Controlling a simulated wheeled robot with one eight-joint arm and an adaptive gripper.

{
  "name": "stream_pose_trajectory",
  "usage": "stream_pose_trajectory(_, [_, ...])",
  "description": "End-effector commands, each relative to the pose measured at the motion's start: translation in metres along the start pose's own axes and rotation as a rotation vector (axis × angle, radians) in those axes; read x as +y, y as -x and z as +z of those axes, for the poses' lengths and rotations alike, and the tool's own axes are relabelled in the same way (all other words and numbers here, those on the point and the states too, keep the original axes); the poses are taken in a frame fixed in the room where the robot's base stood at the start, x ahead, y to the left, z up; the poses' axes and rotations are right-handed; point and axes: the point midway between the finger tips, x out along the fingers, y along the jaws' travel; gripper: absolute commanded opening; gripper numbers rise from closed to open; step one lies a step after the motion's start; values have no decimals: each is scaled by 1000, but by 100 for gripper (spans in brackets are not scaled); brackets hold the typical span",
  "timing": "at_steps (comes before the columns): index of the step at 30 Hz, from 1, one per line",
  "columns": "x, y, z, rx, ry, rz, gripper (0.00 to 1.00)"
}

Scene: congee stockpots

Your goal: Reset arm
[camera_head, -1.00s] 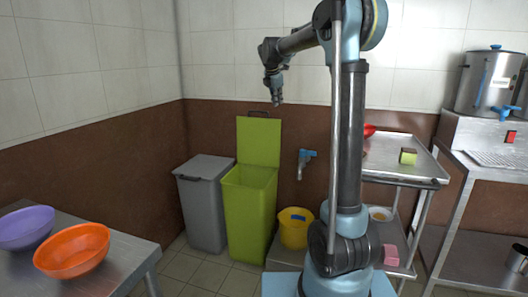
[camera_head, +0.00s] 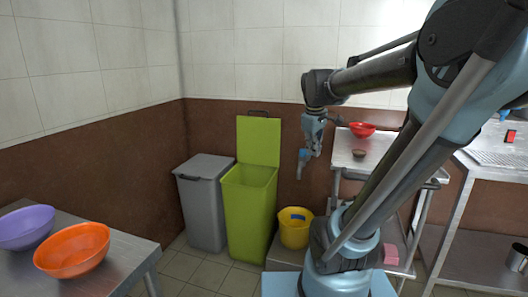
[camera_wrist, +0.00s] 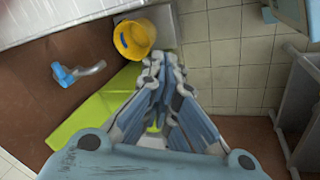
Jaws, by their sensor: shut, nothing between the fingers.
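My gripper (camera_head: 316,151) hangs pointing down in the head view, in front of the brown wall band, just right of the wall tap (camera_head: 303,162). In the wrist view my gripper (camera_wrist: 164,58) has its fingers together and nothing between them. My arm leans to the right in the head view and covers much of the right side. The tap also shows in the wrist view (camera_wrist: 75,74).
A steel cart (camera_head: 350,157) holds a red bowl (camera_head: 362,130). An orange bowl (camera_head: 72,252) and purple bowl (camera_head: 26,228) sit on the left table.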

Motion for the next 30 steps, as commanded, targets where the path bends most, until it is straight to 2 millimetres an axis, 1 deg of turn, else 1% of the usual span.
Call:
stream_pose_trajectory(1, [-14, -7, 16, -2, -59, -10, 0])
stream_pose_trajectory(6, [-56, -31, 62, -9, -271, -42, 0])
stream_pose_trajectory(12, [-106, -65, 110, -24, -515, -80, 0])
stream_pose_trajectory(15, [-128, -81, 129, -33, -623, -94, 0])
stream_pose_trajectory(18, [-144, -94, 142, -40, -705, -107, 0])
stream_pose_trajectory(21, [-155, -103, 150, -46, -758, -115, 0])
stream_pose_trajectory(24, [-160, -107, 154, -48, -783, -118, 0])
stream_pose_trajectory(30, [-160, -107, 154, -48, -788, -119, 0])
